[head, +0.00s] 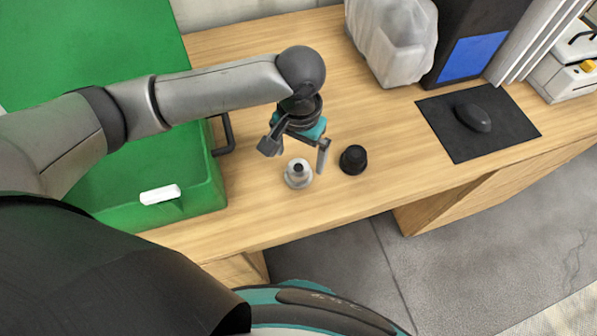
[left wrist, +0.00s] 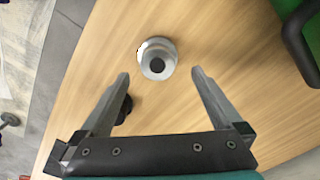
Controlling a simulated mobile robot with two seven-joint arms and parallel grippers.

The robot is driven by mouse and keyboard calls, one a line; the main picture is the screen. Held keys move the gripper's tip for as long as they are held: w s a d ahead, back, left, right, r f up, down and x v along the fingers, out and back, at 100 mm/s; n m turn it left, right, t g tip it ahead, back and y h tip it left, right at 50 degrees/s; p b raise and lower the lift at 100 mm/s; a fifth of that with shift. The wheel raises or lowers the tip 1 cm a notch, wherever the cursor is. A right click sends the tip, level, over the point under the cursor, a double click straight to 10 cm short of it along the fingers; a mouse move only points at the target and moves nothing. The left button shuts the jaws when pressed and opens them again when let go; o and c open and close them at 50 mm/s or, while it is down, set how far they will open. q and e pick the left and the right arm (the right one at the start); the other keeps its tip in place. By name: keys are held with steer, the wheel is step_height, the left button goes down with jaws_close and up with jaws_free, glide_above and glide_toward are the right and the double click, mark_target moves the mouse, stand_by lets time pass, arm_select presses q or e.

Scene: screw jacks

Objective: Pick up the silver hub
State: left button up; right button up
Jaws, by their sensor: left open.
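The silver hub (head: 298,174) stands on the wooden table below my left gripper in the head view. It is a round flanged piece with a dark hole in its top. In the left wrist view the silver hub (left wrist: 157,60) lies just beyond the fingertips, centred between their lines. My left gripper (head: 297,148) is open and empty, with its fingers spread above the hub and apart from it. The fingers also show in the left wrist view (left wrist: 160,75). My right gripper is not in view.
A black round knob (head: 353,159) stands close to the right of the hub. A green case (head: 205,190) with a dark handle is on the left. A mouse (head: 473,117) lies on a black mat (head: 515,128). The table front is clear.

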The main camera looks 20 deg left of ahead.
mark_target(298, 168)
arm_select(q)
steer(key=f+b, duration=0.1)
steer(key=f, duration=0.1)
steer(key=s+f, duration=0.1)
steer(key=f, duration=0.1)
steer(key=shift+b, duration=0.4)
steer(key=shift+w+f, duration=0.1)
steer(key=shift+f, duration=0.4)
steer(key=shift+r, duration=0.1)
steer(key=c, duration=0.8)
jaws_close()
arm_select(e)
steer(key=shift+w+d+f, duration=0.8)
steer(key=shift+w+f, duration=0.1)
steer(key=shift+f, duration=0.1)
